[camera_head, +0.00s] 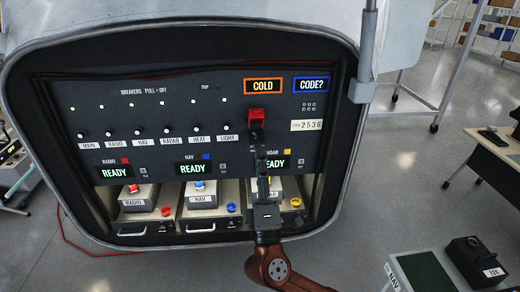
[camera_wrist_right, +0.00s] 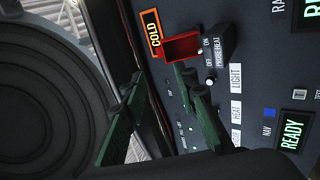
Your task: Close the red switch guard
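The red switch guard (camera_head: 257,114) is on the upper right of the dark panel, below the orange COLD display. In the right wrist view the guard (camera_wrist_right: 182,48) stands raised off its switch block (camera_wrist_right: 218,50), labelled PROBE HEAT, with its hollow side showing. My right gripper (camera_head: 260,150) is in front of the panel, just below the guard, and covers part of the block in the head view. In the wrist view its two green-padded fingers (camera_wrist_right: 160,78) are apart with nothing between them. The fingertips are close to the guard; contact cannot be told. My left gripper is out of view.
Breaker knobs (camera_head: 166,132) and green READY displays (camera_head: 192,169) line the panel. Below are boxes labelled RADIO (camera_head: 138,198) and NAV (camera_head: 201,194); my right arm partly hides a third. The dark bay rim (camera_head: 348,130) encloses the panel on the right.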

